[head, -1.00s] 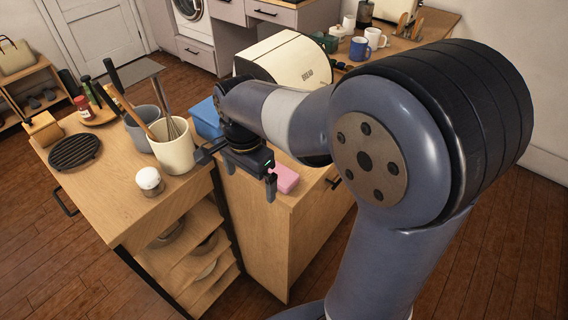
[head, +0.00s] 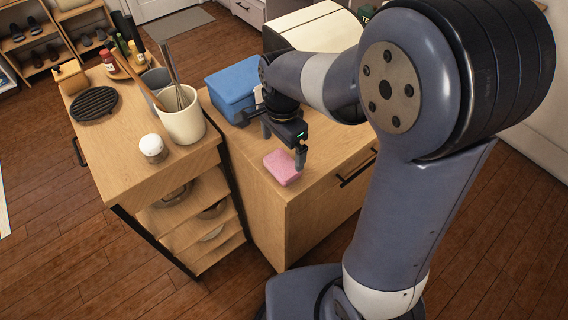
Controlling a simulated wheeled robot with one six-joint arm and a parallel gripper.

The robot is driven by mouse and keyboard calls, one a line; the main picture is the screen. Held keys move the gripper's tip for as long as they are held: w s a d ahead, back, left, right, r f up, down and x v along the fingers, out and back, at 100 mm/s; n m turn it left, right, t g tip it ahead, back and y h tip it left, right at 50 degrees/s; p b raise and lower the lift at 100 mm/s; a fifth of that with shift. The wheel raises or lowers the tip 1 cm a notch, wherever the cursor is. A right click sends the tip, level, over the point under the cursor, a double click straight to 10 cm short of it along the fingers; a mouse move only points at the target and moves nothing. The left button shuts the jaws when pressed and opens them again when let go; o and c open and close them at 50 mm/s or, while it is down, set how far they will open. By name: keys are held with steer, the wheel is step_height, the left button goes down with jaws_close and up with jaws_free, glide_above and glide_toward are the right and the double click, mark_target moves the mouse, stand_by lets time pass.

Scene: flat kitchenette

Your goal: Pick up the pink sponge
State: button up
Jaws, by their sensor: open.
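The pink sponge (head: 283,167) lies flat near the front edge of the wooden cabinet top (head: 322,172). My gripper (head: 283,150) is open and empty, with its fingers pointing down. It is above and close to the sponge, and one finger shows at the sponge's right side in the picture. I cannot tell how high the fingertips are above the top, or whether they touch the sponge.
A blue box (head: 232,88) stands behind my gripper, and the cream bread bin (head: 310,30) is further back. On the left counter, a cream crock with utensils (head: 183,122) and a white-lidded jar (head: 152,148) stand near its edge.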

mark_target(282, 163)
steer(key=shift+s+f+p, duration=0.15)
steer(key=shift+f+p, duration=0.05)
steer(key=shift+f, duration=1.35)
steer(key=shift+s+f+p, duration=0.1)
steer(key=shift+f+p, duration=0.1)
steer(key=shift+f, duration=1.35)
steer(key=c, duration=0.9)
